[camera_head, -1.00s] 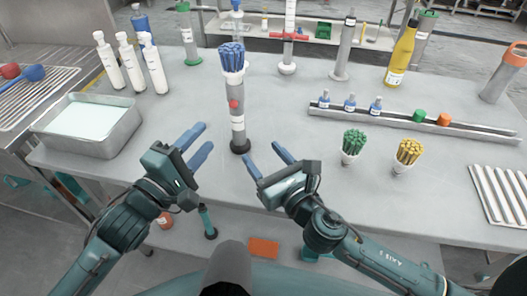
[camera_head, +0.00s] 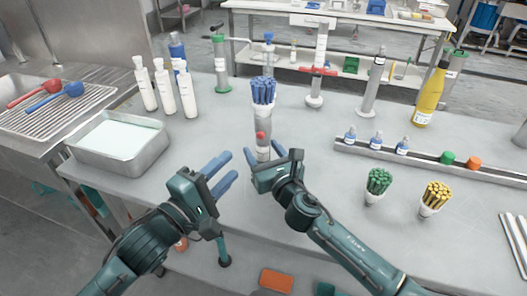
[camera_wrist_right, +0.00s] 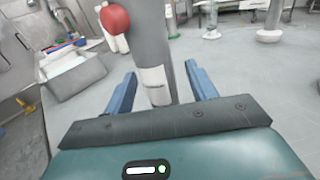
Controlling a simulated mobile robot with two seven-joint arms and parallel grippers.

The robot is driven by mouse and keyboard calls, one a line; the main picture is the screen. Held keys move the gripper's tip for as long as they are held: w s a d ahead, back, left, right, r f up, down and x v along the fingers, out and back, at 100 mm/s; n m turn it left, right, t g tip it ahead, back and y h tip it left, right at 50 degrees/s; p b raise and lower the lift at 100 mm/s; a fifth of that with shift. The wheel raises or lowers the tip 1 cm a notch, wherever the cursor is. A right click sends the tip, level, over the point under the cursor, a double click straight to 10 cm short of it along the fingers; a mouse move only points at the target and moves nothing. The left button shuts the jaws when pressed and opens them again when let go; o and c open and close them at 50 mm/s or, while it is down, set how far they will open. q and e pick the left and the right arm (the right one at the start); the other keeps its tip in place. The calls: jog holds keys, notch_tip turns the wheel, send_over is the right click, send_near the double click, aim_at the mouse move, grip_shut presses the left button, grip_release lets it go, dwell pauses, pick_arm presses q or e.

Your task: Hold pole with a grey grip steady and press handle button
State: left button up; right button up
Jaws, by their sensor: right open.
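In the right wrist view the pole (camera_wrist_right: 154,55) stands between my two blue fingers, and the red button (camera_wrist_right: 115,19) shows at upper left. My right gripper (camera_head: 264,154) is open in front of the pole's lower part; I cannot tell whether either finger touches it. My left gripper (camera_head: 226,170) is open and empty, left of the pole and slightly lower. The pole's base is hidden behind my right gripper.
White bottles (camera_head: 164,88) and a metal tray (camera_head: 118,158) stand to the left. Cups of green sticks (camera_head: 376,185) and yellow sticks (camera_head: 434,198) are to the right, with a rack of small bottles (camera_head: 376,140) behind. The table between the pole and tray is clear.

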aim_at(260, 136)
pick_arm(q)
jog(key=shift+c, duration=0.2)
pick_arm(e)
jog(key=c, duration=1.1)
pick_arm(q)
grip_shut()
pick_arm(e)
jog(key=shift+c, duration=0.2)
dwell(0.3)
dwell(0.7)
pick_arm(q)
jog(key=w+d+m+g+h, duration=0.2)
jog(key=w+d+m+h, duration=0.3)
jog(key=m+h, duration=0.3)
jog(key=shift+w+m, duration=0.7)
jog(key=shift+w, duration=0.1)
